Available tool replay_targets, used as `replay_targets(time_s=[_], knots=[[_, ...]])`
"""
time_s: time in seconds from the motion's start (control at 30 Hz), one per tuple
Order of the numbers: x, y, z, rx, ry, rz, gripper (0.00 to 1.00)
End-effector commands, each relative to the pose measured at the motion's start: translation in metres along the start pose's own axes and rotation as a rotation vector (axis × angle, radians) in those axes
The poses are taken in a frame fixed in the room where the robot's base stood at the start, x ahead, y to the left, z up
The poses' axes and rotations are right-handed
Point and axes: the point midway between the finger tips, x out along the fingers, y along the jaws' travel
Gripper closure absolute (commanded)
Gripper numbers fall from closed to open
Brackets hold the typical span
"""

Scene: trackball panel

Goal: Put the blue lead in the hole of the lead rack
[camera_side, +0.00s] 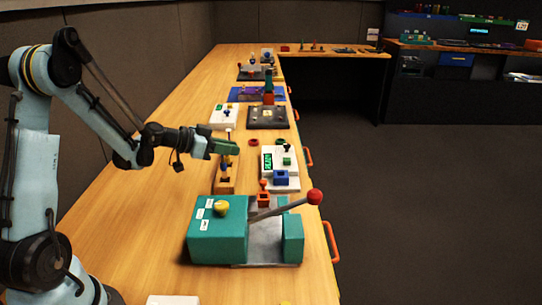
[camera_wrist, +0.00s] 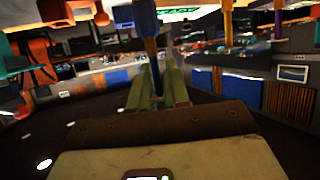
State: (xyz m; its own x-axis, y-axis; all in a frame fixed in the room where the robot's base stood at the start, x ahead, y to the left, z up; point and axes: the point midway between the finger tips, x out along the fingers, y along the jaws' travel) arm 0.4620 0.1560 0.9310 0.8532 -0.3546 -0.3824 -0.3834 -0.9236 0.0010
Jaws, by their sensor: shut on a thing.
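My gripper (camera_side: 224,146) has green fingers and reaches out level above the near bench. In the side view small blue and yellow parts (camera_side: 227,161) show just under the fingers. The lead rack (camera_side: 225,185), a narrow orange-brown block, stands on the bench below my gripper. Whether the lead's end touches the rack cannot be told. The rack's hole is too small to make out clearly.
A teal box with a red-knobbed lever (camera_side: 314,197) stands in front of the rack. A white panel with a green display (camera_side: 280,168) is to its right. A white box (camera_side: 224,116) and a dark panel (camera_side: 267,117) lie behind. Bare bench lies left of the rack.

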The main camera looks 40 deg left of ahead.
Motion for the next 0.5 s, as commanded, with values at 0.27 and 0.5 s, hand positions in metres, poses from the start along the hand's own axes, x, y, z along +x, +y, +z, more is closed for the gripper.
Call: replay_targets(time_s=[0.27, 0.5], knots=[[0.010, 0.000, 0.024, -0.001, 0.000, 0.000, 1.00], [0.010, 0.000, 0.024, -0.001, 0.000, 0.000, 1.00]])
